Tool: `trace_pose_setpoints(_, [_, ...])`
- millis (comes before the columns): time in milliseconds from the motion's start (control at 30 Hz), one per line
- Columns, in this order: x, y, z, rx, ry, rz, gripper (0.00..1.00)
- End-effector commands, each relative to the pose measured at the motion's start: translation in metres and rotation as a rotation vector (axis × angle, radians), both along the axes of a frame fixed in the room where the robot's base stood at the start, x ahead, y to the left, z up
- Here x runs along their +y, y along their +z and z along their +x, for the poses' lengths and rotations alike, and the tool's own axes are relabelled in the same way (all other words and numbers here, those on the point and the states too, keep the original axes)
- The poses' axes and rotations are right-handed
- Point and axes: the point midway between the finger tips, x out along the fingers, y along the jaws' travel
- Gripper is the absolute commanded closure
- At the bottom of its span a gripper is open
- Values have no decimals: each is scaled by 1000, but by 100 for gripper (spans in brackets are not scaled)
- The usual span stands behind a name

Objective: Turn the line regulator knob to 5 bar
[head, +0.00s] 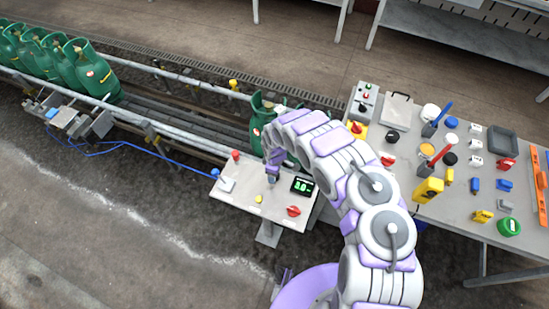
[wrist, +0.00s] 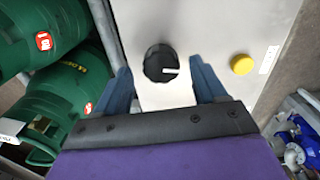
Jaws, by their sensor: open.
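The black regulator knob (wrist: 160,63) sits on the pale panel (wrist: 212,25) in the wrist view. Its white pointer mark points to the right in that view. My gripper (wrist: 160,67) is open, with one blue finger on each side of the knob. I see gaps between fingers and knob; the height of the fingertips over the panel is hard to tell. In the head view my gripper (head: 271,180) is over the panel (head: 240,202) and covers the knob. The dark display (head: 303,186) shows green digits that look like 3.0, too small to be sure.
Green gas cylinders (head: 90,70) stand on the conveyor behind. A cluttered table (head: 398,207) is to the right.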

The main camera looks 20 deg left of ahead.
Motion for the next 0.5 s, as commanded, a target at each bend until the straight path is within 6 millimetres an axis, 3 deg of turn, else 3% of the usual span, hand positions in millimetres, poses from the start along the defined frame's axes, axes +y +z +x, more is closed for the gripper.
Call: trace_pose_setpoints(500, [0, 92, 3, -5, 0, -3, 29])
